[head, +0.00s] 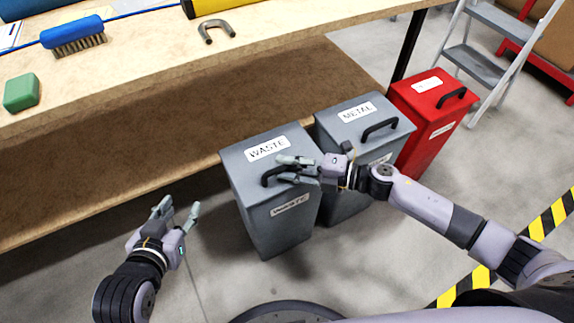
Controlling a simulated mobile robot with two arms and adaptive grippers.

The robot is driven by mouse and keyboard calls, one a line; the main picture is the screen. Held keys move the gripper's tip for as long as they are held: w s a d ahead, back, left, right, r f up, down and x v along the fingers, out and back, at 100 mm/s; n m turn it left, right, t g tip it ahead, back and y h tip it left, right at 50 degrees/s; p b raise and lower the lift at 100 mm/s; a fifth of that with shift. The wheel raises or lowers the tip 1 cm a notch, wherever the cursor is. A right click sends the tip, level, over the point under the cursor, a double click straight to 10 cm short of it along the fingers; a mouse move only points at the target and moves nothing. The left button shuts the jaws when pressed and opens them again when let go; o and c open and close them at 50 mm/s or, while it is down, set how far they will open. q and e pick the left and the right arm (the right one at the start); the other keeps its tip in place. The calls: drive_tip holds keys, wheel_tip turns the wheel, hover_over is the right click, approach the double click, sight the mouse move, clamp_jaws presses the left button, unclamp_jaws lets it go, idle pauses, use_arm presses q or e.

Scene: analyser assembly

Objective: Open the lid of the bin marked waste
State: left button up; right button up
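The waste bin (268,222) is grey and stands on the floor by the workbench, with WASTE labels on its lid and front. Its lid (243,163) lies flat and closed, with a black handle (268,177) near the front edge. My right gripper (281,169) is at this handle, its fingers pointing left and overlapping the handle's right part. I cannot tell whether the fingers are closed around it. My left gripper (178,211) is open and empty, left of the bin and apart from it.
A grey metal bin (345,195) stands right of the waste bin, and a red bin (421,133) beyond it. The workbench (150,60) runs behind, holding a blue brush (72,32), green block (21,92) and grey U-shaped piece (217,27). A stepladder (475,65) stands back right.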

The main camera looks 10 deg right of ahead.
drive_tip(key=shift+a, duration=0.15)
clamp_jaws()
idle(0.7)
